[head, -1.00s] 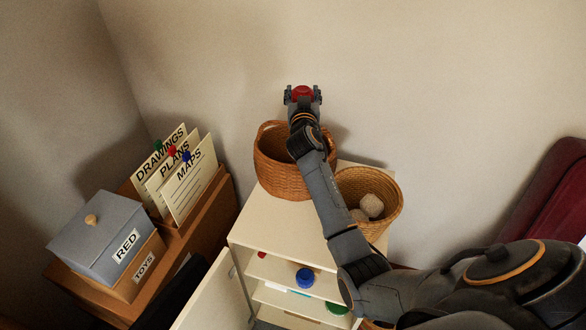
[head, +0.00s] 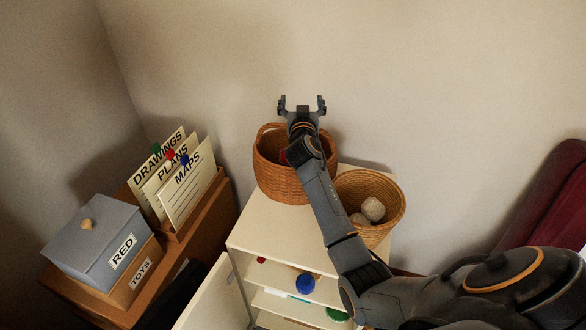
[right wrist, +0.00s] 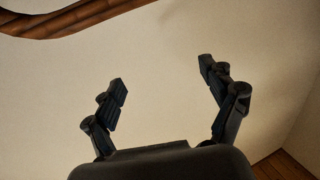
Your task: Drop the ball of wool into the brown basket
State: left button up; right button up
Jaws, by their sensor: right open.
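The brown basket (head: 281,182) stands on top of the pale cabinet against the wall. Inside it, a small red part of the ball of wool (head: 284,157) shows beside my right arm; the arm hides the rest. My right gripper (head: 302,104) is open and empty above the far rim of the basket. In the right wrist view the same gripper (right wrist: 163,80) has its fingers wide apart with nothing between them, and the basket's rim (right wrist: 85,17) shows at the top left. My left gripper is not in view.
A lighter wicker basket (head: 388,203) with pale balls (head: 373,209) stands to the right on the cabinet (head: 262,228). A blue-grey box marked RED (head: 97,237) and several upright cards (head: 188,185) are at the left. The cabinet door (head: 204,300) is open.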

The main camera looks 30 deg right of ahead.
jog(key=shift+s, duration=0.1)
jog(key=v, duration=1.2)
jog(key=shift+f, duration=0.1)
